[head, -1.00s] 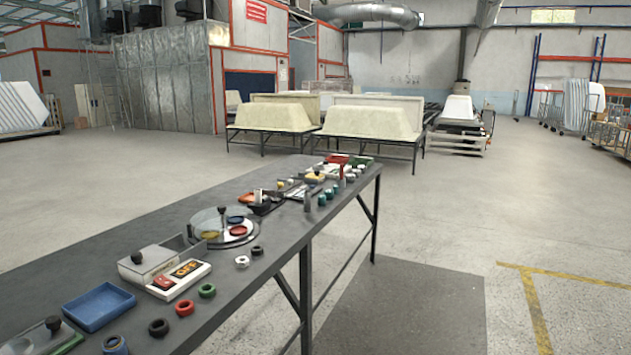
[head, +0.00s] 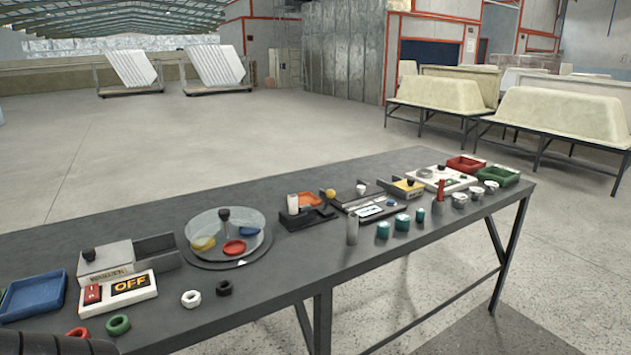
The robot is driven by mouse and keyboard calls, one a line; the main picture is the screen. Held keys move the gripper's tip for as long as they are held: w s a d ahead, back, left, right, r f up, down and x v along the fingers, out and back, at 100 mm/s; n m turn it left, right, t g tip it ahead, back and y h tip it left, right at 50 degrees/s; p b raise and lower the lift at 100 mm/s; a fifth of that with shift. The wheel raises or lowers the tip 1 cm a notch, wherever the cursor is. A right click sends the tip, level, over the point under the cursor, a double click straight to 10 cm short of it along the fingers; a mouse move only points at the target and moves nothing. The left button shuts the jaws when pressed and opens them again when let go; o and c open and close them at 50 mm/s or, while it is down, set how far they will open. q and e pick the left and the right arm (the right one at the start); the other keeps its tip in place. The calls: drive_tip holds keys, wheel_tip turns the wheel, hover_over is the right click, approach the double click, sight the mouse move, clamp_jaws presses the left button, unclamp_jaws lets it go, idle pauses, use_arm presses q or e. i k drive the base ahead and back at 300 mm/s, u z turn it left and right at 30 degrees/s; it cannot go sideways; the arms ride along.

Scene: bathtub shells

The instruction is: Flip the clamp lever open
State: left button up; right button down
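I cannot tell for sure which of the small devices on the dark table (head: 270,290) carries the clamp lever. One candidate is a yellow block with a black knob (head: 408,188) on a dark base towards the right. Another is a black fixture with an orange part and a white upright cylinder (head: 305,212) near the middle. A small red upright piece (head: 441,189) stands near the yellow block. No gripper fingers show, and nothing is seen touching these devices.
A round turntable with a clear cover (head: 226,237), a white ON/OFF switch box (head: 118,293), a blue tray (head: 33,297) and several rings and cylinders are on the table. Red (head: 466,166) and green (head: 498,177) trays sit at the far right end. Open floor surrounds the table.

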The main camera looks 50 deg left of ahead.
sight(330, 195)
drive_tip(key=u, duration=1.05)
drive_tip(key=i, duration=1.05)
drive_tip(key=u, duration=1)
